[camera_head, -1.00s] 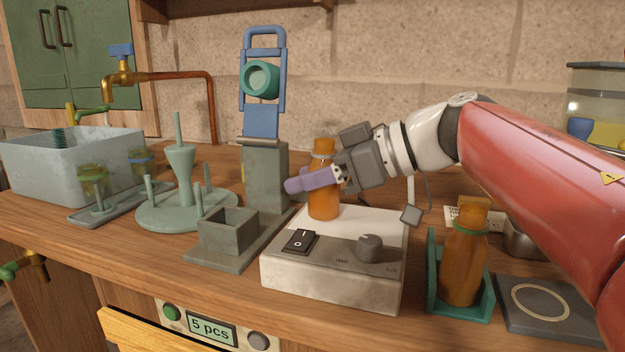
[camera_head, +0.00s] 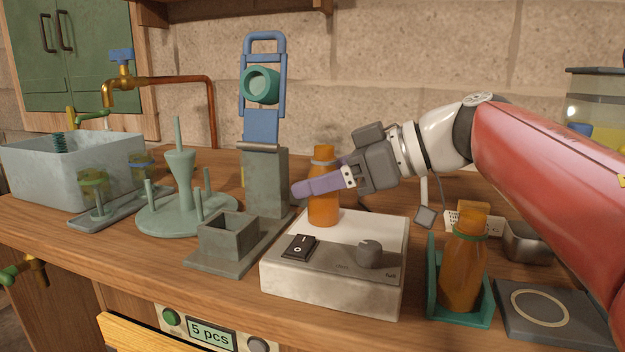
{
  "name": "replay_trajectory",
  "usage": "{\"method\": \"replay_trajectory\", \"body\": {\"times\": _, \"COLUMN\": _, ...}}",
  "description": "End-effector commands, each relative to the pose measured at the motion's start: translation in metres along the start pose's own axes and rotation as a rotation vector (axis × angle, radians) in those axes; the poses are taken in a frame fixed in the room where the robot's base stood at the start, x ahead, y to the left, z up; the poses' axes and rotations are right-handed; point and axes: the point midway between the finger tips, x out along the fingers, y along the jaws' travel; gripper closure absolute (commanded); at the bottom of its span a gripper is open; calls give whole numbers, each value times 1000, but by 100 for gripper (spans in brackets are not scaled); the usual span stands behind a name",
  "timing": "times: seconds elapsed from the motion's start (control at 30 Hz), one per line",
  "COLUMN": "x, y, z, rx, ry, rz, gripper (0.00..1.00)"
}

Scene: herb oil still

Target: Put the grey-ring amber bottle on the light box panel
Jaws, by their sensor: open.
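The grey-ring amber bottle (camera_head: 323,208) stands upright on the white top panel of the light box (camera_head: 375,226), towards its back left. A grey ring (camera_head: 322,161) circles its neck. My gripper (camera_head: 308,184) is open beside the bottle. One purple finger crosses in front of the bottle at mid-height and reaches past its left side. The other finger is mostly hidden behind the bottle and the near finger. I cannot tell whether either finger touches the glass.
A green-ring amber bottle (camera_head: 463,265) stands in a teal holder (camera_head: 431,295) at right, beside a dark pad (camera_head: 549,310). A grey stand (camera_head: 265,185) with a blue frame is close on the left. A peg carousel (camera_head: 160,219) and a grey tub (camera_head: 40,175) stand farther left.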

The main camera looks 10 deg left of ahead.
Motion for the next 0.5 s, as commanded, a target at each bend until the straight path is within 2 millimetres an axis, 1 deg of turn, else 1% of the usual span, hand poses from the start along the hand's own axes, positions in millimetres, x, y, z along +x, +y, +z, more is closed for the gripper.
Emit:
{"method": "replay_trajectory", "body": {"times": 0.03, "x": -12, "y": 0, "z": -2, "rx": -1, "ry": 1, "rz": 5, "gripper": 39}}
{"method": "replay_trajectory", "body": {"times": 0.1, "x": -28, "y": 0, "z": -2, "rx": 0, "ry": 2, "rz": 6, "gripper": 39}}
{"method": "replay_trajectory", "body": {"times": 0.3, "x": -70, "y": 1, "z": -2, "rx": 0, "ry": 1, "rz": 6, "gripper": 39}}
{"method": "replay_trajectory", "body": {"times": 0.4, "x": -86, "y": 0, "z": -1, "rx": 0, "ry": 0, "rz": 3, "gripper": 39}}
{"method": "replay_trajectory", "body": {"times": 0.5, "x": -97, "y": 0, "z": -1, "rx": -1, "ry": 1, "rz": 3, "gripper": 39}}
